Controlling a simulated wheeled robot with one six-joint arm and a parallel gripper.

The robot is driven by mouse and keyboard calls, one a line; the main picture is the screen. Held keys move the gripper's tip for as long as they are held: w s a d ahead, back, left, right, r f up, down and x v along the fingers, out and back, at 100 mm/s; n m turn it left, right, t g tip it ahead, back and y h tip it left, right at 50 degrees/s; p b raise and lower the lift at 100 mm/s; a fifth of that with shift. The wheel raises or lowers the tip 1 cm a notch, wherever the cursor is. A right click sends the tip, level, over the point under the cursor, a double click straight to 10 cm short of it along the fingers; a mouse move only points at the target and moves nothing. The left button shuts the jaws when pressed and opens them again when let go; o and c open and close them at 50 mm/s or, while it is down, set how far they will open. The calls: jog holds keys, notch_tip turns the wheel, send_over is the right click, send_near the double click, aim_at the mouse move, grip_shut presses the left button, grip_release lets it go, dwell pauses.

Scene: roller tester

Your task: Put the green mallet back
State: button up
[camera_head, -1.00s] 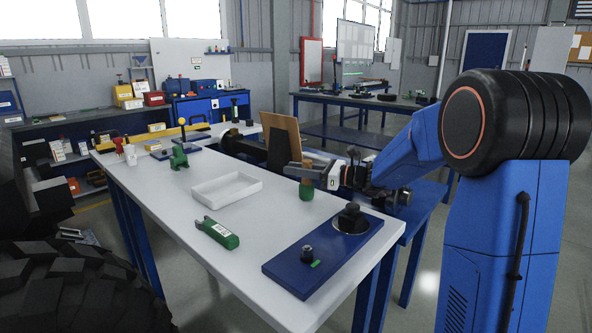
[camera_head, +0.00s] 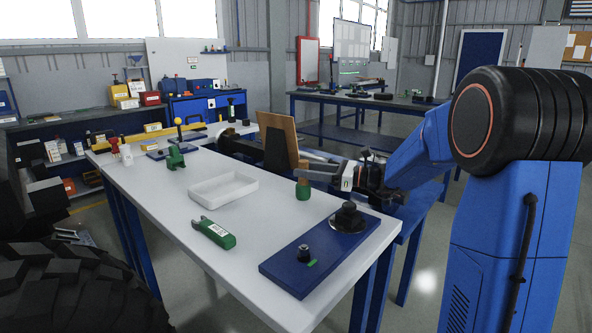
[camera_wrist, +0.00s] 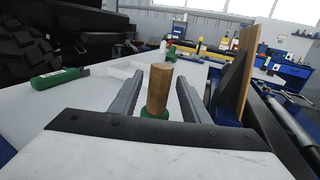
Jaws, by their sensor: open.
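The green mallet (camera_head: 303,190) stands upright on the white table, green end down. Its plain wooden handle (camera_wrist: 160,88) points up in the wrist view, with the green part (camera_wrist: 152,114) low behind my palm edge. My gripper (camera_head: 302,170) is open, its fingers level above the green part. In the wrist view the two grey fingers of my gripper (camera_wrist: 158,92) lie on either side of the handle, with gaps showing. In the head view the handle is mostly hidden by my fingers.
A blue plate (camera_head: 290,268) with black knobs lies at the near right of the white table (camera_head: 160,205). A white tray (camera_head: 222,197), a green tool (camera_head: 213,232) and a green block-like fixture (camera_head: 175,158) stand left. A wooden board (camera_head: 279,132) leans behind.

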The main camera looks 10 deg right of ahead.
jog(key=v, duration=0.7)
jog(key=shift+d, duration=0.15)
